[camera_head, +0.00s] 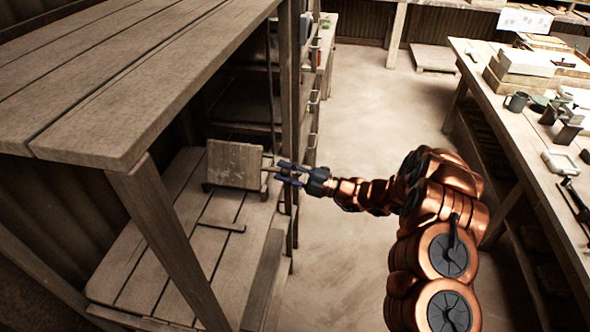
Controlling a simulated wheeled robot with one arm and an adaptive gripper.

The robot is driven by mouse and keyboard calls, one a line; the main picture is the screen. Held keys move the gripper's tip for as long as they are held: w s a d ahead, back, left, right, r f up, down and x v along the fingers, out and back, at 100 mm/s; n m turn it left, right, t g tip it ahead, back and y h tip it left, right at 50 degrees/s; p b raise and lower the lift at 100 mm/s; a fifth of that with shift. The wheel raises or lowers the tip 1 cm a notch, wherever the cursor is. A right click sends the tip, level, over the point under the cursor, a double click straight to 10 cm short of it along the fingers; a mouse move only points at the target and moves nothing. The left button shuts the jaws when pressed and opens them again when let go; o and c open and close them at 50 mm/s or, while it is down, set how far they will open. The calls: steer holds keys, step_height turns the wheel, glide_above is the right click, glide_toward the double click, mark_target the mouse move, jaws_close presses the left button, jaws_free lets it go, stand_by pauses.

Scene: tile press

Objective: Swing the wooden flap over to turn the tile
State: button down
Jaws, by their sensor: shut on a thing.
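The wooden flap (235,165) is a square board standing tilted up on the lower slatted shelf of the wooden bench at left. A short, thin handle seems to stick out from its right side. My gripper (276,170) reaches in from the right and is shut at that handle, beside the flap's right edge. The exact contact is small and hard to make out. I cannot pick out the tile; it may be hidden behind the flap or too like the wood to tell apart.
The bench's plank top (110,75) overhangs the shelf (140,275), and its posts stand close to my gripper. A thin wooden strip (221,226) lies in front of the flap. A worktable (525,160) with mugs, boxes and tools runs along the right. The floor between is clear.

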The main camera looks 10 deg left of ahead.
stand_by(0.6)
steer(key=c, duration=0.8)
jaws_free()
steer(key=v, duration=1.2)
steer(key=shift+f, duration=0.1)
